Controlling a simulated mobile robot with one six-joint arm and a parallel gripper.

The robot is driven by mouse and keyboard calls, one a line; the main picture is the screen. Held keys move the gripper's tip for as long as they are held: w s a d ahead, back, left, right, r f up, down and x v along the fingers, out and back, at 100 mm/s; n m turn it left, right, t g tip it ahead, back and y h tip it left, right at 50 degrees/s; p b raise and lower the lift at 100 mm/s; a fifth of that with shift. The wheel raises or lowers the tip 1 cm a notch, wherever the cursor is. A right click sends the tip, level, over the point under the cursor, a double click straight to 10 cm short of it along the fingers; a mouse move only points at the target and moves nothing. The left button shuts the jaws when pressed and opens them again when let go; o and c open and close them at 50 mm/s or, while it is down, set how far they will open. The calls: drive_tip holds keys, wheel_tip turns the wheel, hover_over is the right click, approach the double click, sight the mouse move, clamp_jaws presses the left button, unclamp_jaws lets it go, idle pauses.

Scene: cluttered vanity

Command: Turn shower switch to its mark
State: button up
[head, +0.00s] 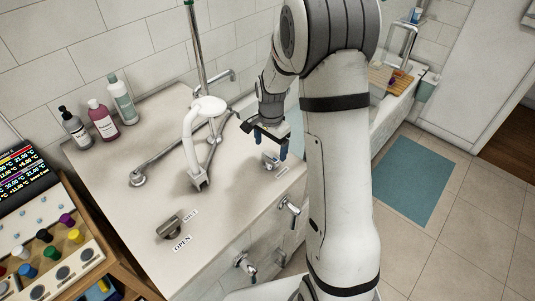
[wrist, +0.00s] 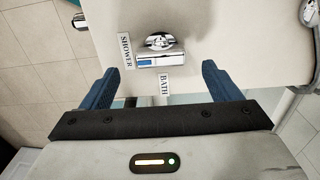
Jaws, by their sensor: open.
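The shower switch (wrist: 160,60) is a small chrome and white piece with a blue patch on its left part, on the pale counter. A SHOWER label (wrist: 125,51) lies to its left and a BATH label (wrist: 164,84) lies below it in the wrist view. My gripper (wrist: 160,72) is open, its blue fingers apart on either side of the switch and not visibly touching it. In the head view my gripper (head: 266,139) hangs above the counter's right edge, and the switch (head: 271,161) shows just below it, partly unclear.
Several bottles (head: 102,120) stand at the back left. A lever with OPEN and SHUT labels (head: 171,228) is at the front. Taps (head: 290,208) project from the counter's front face.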

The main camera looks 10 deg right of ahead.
sight(270, 156)
wheel_tip(270, 156, down, 5)
drive_tip(key=shift+r+p, duration=0.1)
drive_tip(key=shift+p, duration=0.25)
